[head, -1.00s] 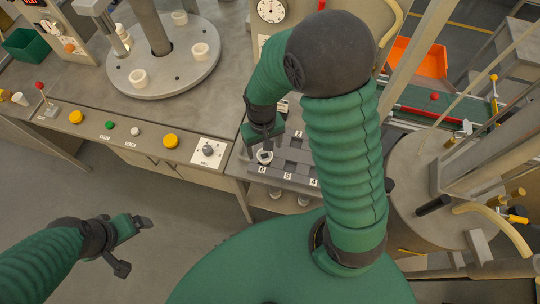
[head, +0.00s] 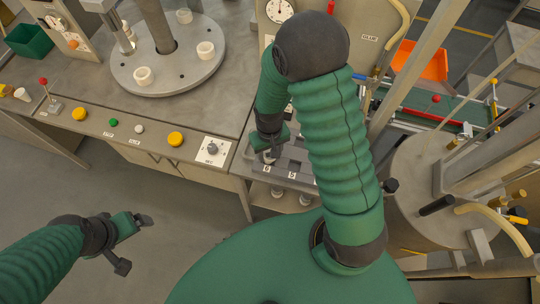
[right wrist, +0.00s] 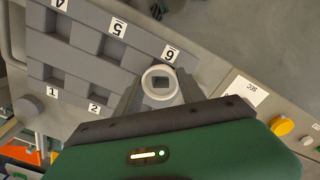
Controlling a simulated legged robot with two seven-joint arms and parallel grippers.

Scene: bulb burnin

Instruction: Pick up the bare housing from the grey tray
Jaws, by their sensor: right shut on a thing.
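The bare housing (right wrist: 160,84) is a white, round-rimmed piece with a dark square opening, seen from above in the right wrist view. My right gripper (right wrist: 159,90) is shut on it, one finger on each side. It is by the number 6 label of the grey tray (right wrist: 80,47); I cannot tell whether it is clear of the tray. In the head view, my right gripper (head: 269,152) points down at the tray's left end (head: 291,167) and mostly hides the housing. My left gripper (head: 135,243) is open and empty over the floor at lower left.
The tray has numbered compartments, and my right arm covers part of it in the head view. A round grey plate (head: 190,75) holds several white cups. An orange bin (head: 420,60) stands far right.

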